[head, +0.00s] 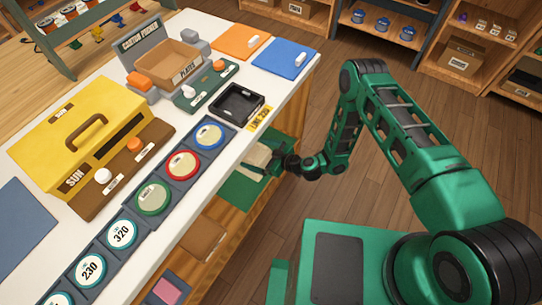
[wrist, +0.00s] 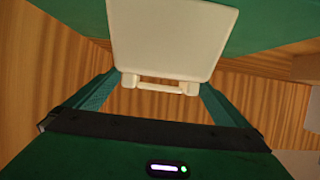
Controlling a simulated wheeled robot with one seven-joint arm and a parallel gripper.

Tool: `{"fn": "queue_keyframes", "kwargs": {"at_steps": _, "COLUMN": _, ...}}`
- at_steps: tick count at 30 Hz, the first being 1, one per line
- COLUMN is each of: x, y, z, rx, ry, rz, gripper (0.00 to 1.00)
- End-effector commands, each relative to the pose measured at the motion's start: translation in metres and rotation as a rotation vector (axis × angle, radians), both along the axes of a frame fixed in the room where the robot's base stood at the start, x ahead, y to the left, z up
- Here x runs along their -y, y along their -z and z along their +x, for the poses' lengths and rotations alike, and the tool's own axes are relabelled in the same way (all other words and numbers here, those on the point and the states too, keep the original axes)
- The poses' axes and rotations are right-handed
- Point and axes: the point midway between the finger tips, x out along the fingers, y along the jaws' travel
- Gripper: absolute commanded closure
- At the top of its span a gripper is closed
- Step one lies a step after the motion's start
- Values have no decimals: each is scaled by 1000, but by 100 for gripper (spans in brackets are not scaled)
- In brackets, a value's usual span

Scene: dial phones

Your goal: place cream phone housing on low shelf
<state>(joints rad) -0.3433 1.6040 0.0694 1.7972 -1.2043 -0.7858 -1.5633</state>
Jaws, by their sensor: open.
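The cream phone housing (head: 257,155) is at the low shelf under the counter, over or on a green mat (head: 240,192). Part of it is hidden by the counter edge and my gripper. In the wrist view the housing (wrist: 172,38) is a pale slab with a bar handle (wrist: 163,87) on its near edge. My gripper (head: 277,162) reaches in from the right. In the wrist view my gripper (wrist: 165,84) is open, with one finger on each side of the handle. I cannot tell whether the fingers touch it.
The white counter (head: 215,150) overhangs the shelf. A black tray (head: 238,103) sits near its edge above my gripper. A brown item (head: 202,238) and a pink item (head: 167,290) lie farther along the low shelf. The wooden floor to the right is clear.

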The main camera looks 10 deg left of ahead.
Motion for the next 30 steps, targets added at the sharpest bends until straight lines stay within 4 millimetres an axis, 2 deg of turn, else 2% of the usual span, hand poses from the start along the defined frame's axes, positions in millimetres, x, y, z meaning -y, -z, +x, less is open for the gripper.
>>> {"fn": "queue_keyframes", "kwargs": {"at_steps": 9, "x": 55, "y": -24, "z": -21, "rx": -4, "ry": 6, "rz": 1, "gripper": 0}}
{"fn": "queue_keyframes", "kwargs": {"at_steps": 15, "x": 77, "y": -34, "z": -30, "rx": -1, "ry": 4, "rz": 1, "gripper": 0}}
{"fn": "queue_keyframes", "kwargs": {"at_steps": 26, "x": 84, "y": -38, "z": -33, "rx": 1, "ry": 2, "rz": 1, "gripper": 0}}
{"fn": "queue_keyframes", "kwargs": {"at_steps": 30, "x": 84, "y": -45, "z": -28, "rx": 3, "ry": -8, "rz": 1, "gripper": 0}}
